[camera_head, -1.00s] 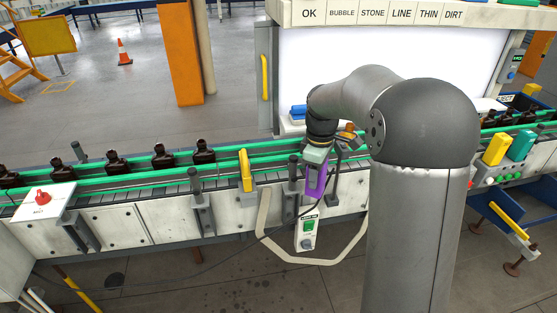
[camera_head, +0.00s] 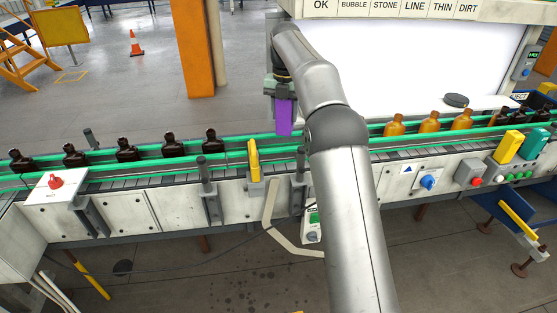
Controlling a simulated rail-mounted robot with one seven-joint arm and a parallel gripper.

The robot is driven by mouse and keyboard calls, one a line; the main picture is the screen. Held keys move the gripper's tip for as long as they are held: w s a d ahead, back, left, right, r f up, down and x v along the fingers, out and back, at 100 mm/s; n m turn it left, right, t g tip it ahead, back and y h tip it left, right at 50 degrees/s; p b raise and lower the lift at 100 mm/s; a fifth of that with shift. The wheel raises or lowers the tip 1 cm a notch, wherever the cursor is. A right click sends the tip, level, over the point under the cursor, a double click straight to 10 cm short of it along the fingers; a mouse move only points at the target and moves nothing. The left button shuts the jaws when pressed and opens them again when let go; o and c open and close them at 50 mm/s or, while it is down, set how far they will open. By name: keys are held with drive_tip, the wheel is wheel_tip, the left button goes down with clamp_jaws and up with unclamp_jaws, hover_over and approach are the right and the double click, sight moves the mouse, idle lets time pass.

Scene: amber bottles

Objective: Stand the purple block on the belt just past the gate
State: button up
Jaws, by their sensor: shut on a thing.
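The purple block (camera_head: 285,117) hangs upright below my gripper (camera_head: 283,95), which is shut on it. The block is over the belt (camera_head: 225,164), near its far green rail. I cannot tell whether its bottom touches the belt. The yellow piece (camera_head: 254,160) at the near side of the belt, which may be the gate, stands upright to the left of the block. My forearm hides part of the belt just right of the block.
Several dark bottles (camera_head: 127,150) stand on the belt to the left. Several amber bottles (camera_head: 429,122) stand on the belt to the right of my arm. Green guide rails (camera_head: 110,169) run along the belt. A bright inspection panel (camera_head: 410,60) rises behind it.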

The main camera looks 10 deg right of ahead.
wheel_tip(320, 180, down, 10)
drive_tip(key=shift+w, duration=0.1)
idle(0.4)
drive_tip(key=shift+f, duration=0.1)
drive_tip(key=o, duration=1.1)
drive_tip(key=shift+c, duration=0.2)
